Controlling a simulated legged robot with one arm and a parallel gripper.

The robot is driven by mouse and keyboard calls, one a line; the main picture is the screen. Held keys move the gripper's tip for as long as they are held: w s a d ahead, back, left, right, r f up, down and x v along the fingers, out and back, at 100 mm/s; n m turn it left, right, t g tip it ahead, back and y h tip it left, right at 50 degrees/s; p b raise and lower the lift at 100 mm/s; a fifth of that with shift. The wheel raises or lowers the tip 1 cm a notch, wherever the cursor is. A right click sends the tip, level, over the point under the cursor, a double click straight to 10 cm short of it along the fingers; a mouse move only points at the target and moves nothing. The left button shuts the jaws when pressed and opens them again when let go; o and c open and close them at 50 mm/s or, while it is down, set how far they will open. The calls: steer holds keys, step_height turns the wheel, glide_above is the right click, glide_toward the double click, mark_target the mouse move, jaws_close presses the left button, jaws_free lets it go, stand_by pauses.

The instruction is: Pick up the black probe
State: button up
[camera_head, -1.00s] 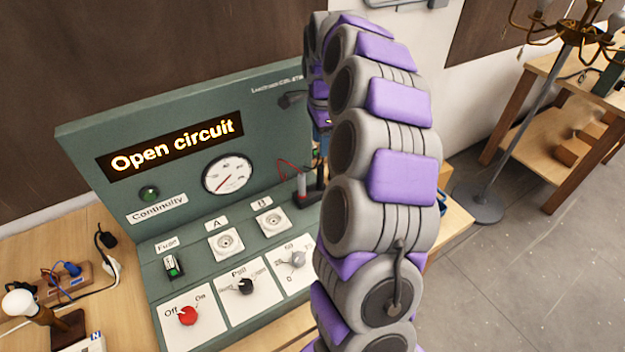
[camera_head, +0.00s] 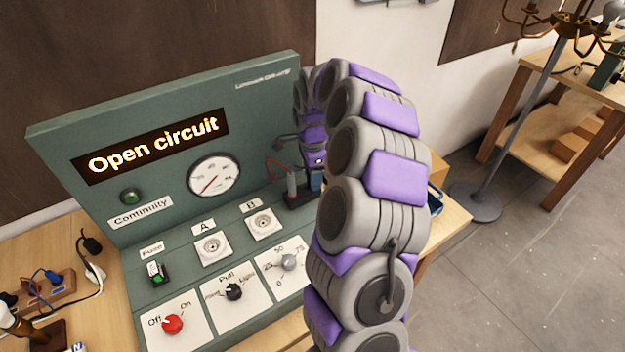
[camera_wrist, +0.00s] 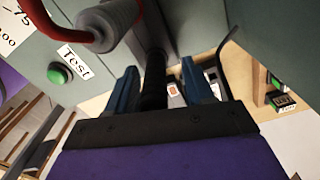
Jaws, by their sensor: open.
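The black probe (camera_wrist: 154,80) stands between the two blue fingers of my gripper (camera_wrist: 160,92) in the wrist view. My gripper is open; the probe is nearer the left finger, and a gap shows on the right. Whether the left finger touches it I cannot tell. In the head view my gripper (camera_head: 316,181) is low by the probe stand (camera_head: 299,201), partly hidden by my arm. I cannot make out the black probe there. A grey probe with a red wire (camera_wrist: 108,22) is beside my gripper in the wrist view; it also shows in the head view (camera_head: 292,186).
The green test panel (camera_head: 105,110) reads "Open circuit" and has knobs and sockets on its sloped front. A green Test button (camera_wrist: 60,73) is at left in the wrist view. A dark cable (camera_wrist: 222,60) curves at right. A floor lamp (camera_head: 490,180) stands at right.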

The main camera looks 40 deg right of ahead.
steer(key=shift+f, duration=0.5)
steer(key=shift+a+r, duration=0.15)
steer(key=shift+a, duration=0.4)
steer(key=shift+c, duration=0.3)
steer(key=shift+a, duration=0.1)
steer(key=shift+c, duration=0.7)
steer(key=shift+d, duration=0.4)
steer(key=c, duration=0.6)
steer(key=shift+a, duration=0.1)
jaws_close()
